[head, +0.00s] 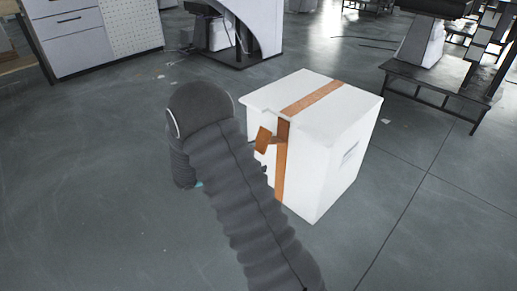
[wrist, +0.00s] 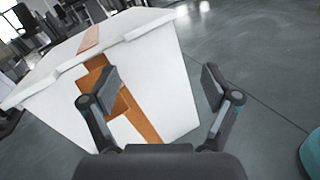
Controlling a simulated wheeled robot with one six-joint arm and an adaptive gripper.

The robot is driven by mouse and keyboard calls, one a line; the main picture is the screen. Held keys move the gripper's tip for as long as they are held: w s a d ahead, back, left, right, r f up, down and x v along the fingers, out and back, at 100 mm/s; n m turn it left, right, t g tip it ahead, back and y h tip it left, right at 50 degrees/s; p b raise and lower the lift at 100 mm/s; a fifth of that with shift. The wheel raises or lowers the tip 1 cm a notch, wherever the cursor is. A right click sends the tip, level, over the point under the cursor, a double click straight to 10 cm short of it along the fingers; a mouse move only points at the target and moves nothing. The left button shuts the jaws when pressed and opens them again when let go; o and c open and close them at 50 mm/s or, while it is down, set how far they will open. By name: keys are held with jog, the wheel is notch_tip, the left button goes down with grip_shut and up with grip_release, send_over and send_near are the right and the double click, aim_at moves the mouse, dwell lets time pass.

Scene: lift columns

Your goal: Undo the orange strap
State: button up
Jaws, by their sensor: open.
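A white lidded box (head: 330,165) stands on the floor right of centre in the head view. An orange strap (head: 282,165) runs over its lid and down its near face, with a loose-looking end flap (head: 263,140) sticking out near the top. In the wrist view the box (wrist: 170,75) fills the upper left, and the strap (wrist: 143,122) runs down its face. My gripper (wrist: 162,82) is open and empty in front of that face, its left finger overlapping the strap and hiding part of the flap. In the head view my arm hides the gripper.
Grey floor is clear to the left of the box and in front of it. A white drawer cabinet (head: 90,35) stands at the back left. A dark low stand (head: 430,90) is at the back right. A teal rounded thing (wrist: 312,152) shows at the wrist view's right edge.

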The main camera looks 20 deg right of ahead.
aim_at(258, 149)
jog(key=w+a+f+n+t+h, duration=0.1)
jog(key=w+a+f+n+t, duration=0.25)
jog(key=f, duration=0.25)
jog(key=w+a+f+n+t+h, duration=0.2)
jog(key=w+f+n+t, duration=0.25)
jog(key=f, duration=0.25)
jog(key=shift+t, duration=0.5)
jog(key=x, duration=1.3)
jog(key=shift+s+d+r, duration=0.25)
jog(key=shift+d, duration=0.2)
